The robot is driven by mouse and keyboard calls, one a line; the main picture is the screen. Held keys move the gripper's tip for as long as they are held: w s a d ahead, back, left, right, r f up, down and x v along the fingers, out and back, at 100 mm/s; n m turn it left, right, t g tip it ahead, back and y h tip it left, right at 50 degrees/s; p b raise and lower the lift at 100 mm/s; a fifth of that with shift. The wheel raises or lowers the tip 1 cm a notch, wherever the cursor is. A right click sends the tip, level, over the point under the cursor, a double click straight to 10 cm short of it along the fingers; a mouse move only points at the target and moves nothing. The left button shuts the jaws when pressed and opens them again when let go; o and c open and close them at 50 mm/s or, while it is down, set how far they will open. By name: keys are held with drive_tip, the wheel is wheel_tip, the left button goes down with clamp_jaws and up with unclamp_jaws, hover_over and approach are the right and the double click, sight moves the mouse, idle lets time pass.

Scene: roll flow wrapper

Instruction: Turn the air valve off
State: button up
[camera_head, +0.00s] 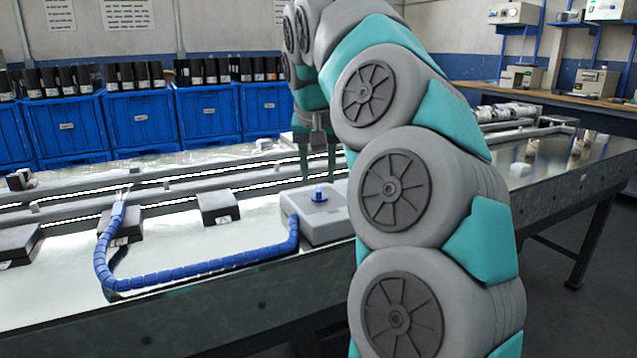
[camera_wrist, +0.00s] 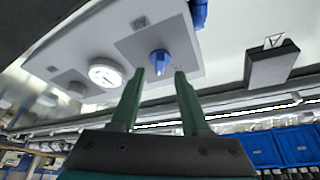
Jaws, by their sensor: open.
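The air valve is a blue knob (camera_head: 319,193) on top of a light grey box (camera_head: 322,222) on the workbench. In the wrist view the blue knob (camera_wrist: 160,61) sits on a grey square plate, just beyond my fingertips and between their lines. My gripper (camera_head: 319,178) hangs with fingers downward just behind or above the knob in the head view. Its two green fingers (camera_wrist: 162,74) are apart with nothing between them. A round white gauge (camera_wrist: 106,73) is beside the knob on the same panel. My arm hides the right part of the box in the head view.
A blue segmented hose (camera_head: 200,271) curves along the bench's front to the box. Dark blocks (camera_head: 217,207) stand left of it, one also in the wrist view (camera_wrist: 271,66). Rails run behind. Blue bins (camera_head: 140,120) line the back. Bare bench surface lies between hose and blocks.

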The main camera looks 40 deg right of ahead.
sight(319, 189)
drive_tip(key=shift+x, duration=1.65)
drive_tip(key=shift+c, duration=0.2)
drive_tip(key=shift+s, duration=0.1)
clamp_jaws()
